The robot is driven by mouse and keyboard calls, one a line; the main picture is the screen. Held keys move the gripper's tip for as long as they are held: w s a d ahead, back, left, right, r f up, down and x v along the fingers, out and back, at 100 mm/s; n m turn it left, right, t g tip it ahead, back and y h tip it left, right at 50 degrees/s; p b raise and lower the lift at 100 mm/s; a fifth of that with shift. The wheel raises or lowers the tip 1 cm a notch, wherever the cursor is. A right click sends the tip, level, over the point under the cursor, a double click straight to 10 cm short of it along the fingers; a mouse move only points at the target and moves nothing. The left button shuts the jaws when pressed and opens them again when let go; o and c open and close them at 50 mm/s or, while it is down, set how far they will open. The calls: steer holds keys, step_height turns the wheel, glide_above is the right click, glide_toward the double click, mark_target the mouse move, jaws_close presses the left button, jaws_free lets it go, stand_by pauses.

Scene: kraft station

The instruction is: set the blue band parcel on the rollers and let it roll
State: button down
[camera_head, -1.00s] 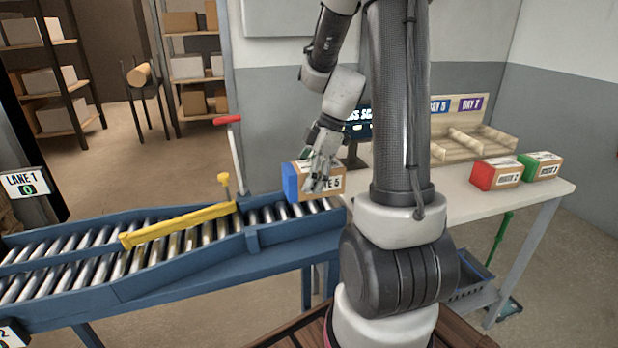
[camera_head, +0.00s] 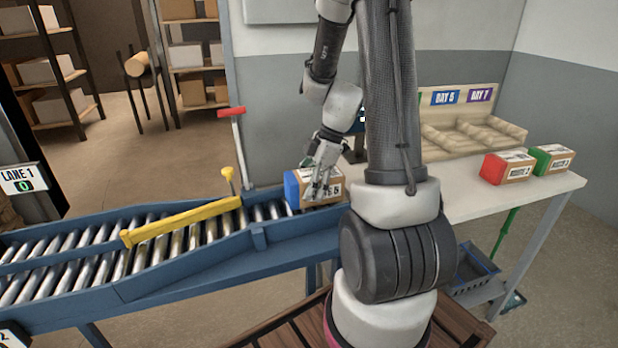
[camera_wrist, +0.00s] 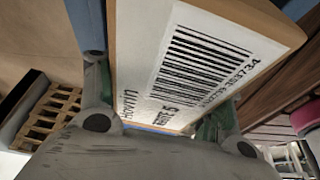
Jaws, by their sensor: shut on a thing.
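The blue band parcel (camera_head: 291,188) is a brown box with a blue end and a white label. It sits low at the right end of the roller conveyor (camera_head: 190,268), between its blue side rails. Its underside is hidden, so I cannot tell whether it touches the rollers. My gripper (camera_head: 319,190) is above the parcel, pointing down, and shut on it. In the wrist view the parcel's barcode label (camera_wrist: 195,65) fills the space between the fingers.
A yellow diverter bar (camera_head: 182,222) crosses the rollers left of the parcel. A red-handled lever (camera_head: 232,112) stands behind the conveyor. A red-ended parcel (camera_head: 507,168) and a green-ended parcel (camera_head: 552,160) rest on the white table (camera_head: 470,204) at right. Bare rollers lie left of the parcel.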

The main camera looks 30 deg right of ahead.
steer(key=shift+f, duration=0.35)
steer(key=shift+c, duration=1.1)
jaws_free()
